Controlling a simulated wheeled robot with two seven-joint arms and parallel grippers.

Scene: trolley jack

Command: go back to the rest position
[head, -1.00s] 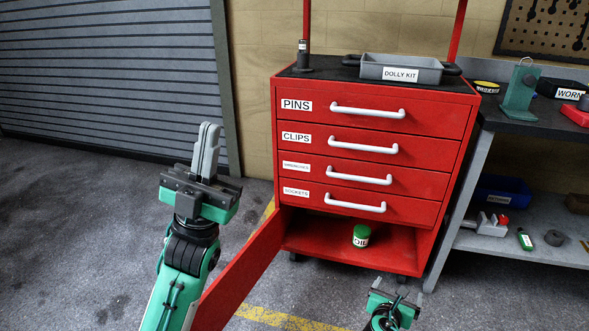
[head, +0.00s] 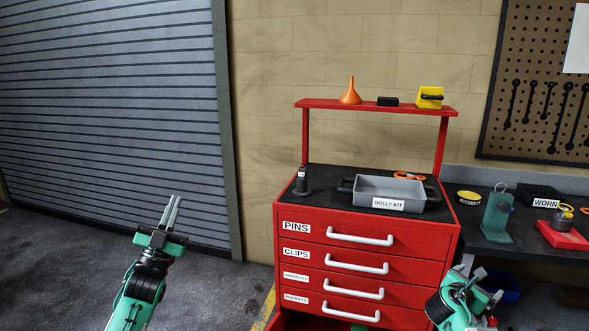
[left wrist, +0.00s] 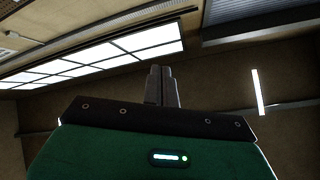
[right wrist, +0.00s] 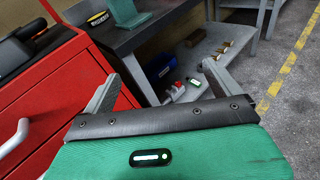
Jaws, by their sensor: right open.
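My left gripper (head: 175,199) points up in front of the roller door, clear of everything. Its two fingers stand together with nothing between them; in the left wrist view (left wrist: 161,70) they are also together, against the ceiling and wall. My right gripper (head: 488,284) is beside the right edge of the red cabinet (head: 352,270). In the right wrist view (right wrist: 162,70) its fingers are wide apart and empty, with the cabinet's drawer side on the left and the workbench shelf beyond.
A grey dolly kit tray (head: 370,203) and a dark bottle (head: 301,183) stand on top. A dark workbench (head: 497,241) is at the right. The floor (head: 215,285) between my left arm and the cabinet is clear.

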